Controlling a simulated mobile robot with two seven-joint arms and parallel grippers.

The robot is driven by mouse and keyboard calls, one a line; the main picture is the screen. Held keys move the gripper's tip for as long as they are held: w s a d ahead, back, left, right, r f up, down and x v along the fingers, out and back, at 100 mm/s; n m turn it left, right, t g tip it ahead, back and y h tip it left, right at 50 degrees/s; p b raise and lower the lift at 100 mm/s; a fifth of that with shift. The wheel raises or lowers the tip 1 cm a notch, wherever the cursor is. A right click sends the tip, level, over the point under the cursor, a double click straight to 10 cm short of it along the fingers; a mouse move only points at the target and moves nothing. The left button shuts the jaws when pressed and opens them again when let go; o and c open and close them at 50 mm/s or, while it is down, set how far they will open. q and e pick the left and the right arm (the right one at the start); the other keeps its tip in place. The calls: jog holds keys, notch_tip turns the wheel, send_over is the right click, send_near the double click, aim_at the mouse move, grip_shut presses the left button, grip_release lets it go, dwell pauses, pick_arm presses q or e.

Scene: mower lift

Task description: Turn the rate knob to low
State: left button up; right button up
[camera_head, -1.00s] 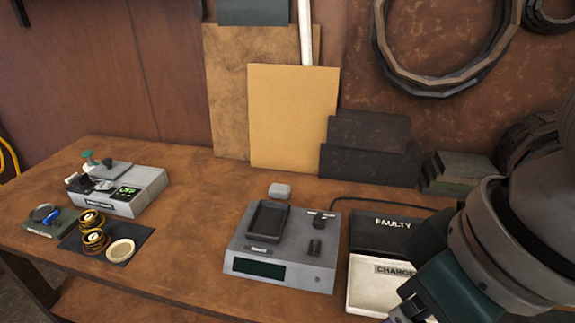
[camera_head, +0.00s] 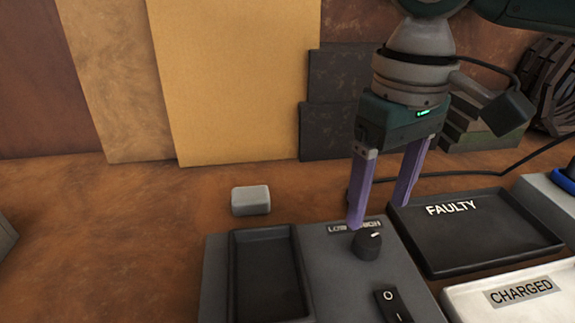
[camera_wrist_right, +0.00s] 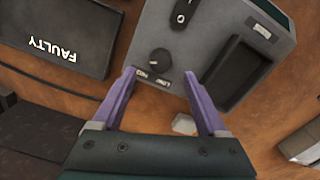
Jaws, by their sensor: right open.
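The rate knob (camera_head: 368,245) is a small black dial on the grey charger unit (camera_head: 335,270). Its white mark points up and right, toward the HIGH end of the label (camera_head: 372,223). The LOW/HIGH label is partly covered by a finger. My right gripper (camera_head: 380,211) is open, with purple fingers pointing down just behind and above the knob. In the right wrist view the knob (camera_wrist_right: 160,58) lies just beyond the fingertips, roughly centred between them, and nothing is held. Contact is not visible. My left gripper is not in view.
A black FAULTY tray (camera_head: 470,250) and a white CHARGED tray (camera_head: 520,310) stand at right. A small grey block (camera_head: 250,200) lies behind on the bench.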

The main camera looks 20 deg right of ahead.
aim_at(369, 239)
notch_tip(369, 239, down, 6)
jog(key=shift+f+b, duration=0.2)
jog(key=shift+b, duration=0.25)
jog(key=shift+w, duration=0.1)
grip_shut()
